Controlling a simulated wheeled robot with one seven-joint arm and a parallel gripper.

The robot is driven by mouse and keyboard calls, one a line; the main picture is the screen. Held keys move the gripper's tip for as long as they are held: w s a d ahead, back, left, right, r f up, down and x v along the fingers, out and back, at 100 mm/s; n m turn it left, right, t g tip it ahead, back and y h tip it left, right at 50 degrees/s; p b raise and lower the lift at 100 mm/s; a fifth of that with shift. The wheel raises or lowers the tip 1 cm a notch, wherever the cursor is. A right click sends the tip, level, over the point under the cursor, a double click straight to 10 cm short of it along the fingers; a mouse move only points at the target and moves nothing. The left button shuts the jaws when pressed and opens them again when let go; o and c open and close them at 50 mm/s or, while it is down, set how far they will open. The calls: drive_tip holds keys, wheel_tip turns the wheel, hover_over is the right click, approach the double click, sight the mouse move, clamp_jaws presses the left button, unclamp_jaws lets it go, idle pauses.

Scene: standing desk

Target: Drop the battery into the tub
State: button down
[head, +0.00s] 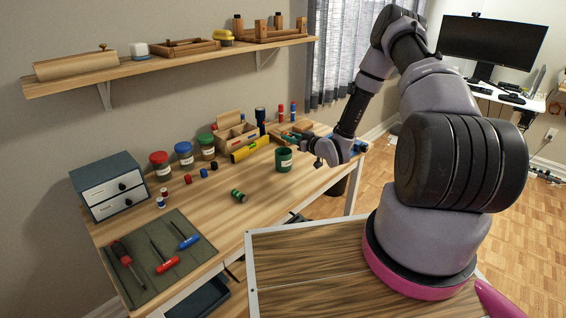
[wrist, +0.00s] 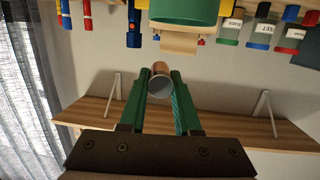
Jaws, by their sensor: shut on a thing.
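My gripper (wrist: 160,78) has two green fingers shut on the battery (wrist: 161,86), a short cylinder with a coppery side and a grey round end toward the wrist camera. In the head view my gripper (head: 309,148) is above the desk, close to the right of the green tub (head: 284,161); the battery cannot be made out there. The tub is open-topped with a pale label and stands upright on the desk. The wrist view is upside down, and the tub (wrist: 184,10) shows at its top edge, apart from the battery.
Red, blue and green lidded jars (head: 183,153) and a wooden organiser (head: 236,133) stand behind the tub. A green-black cylinder (head: 238,195) lies in front left. A drawer box (head: 107,187) and a tool mat (head: 150,262) are at left. A wall shelf (head: 170,66) hangs above.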

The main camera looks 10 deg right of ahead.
drive_tip(key=shift+f, duration=0.15)
drive_tip(key=c, duration=0.5)
unclamp_jaws()
drive_tip(key=shift+c, duration=0.2)
drive_tip(key=v, duration=1.1)
drive_tip(key=shift+w, duration=0.1)
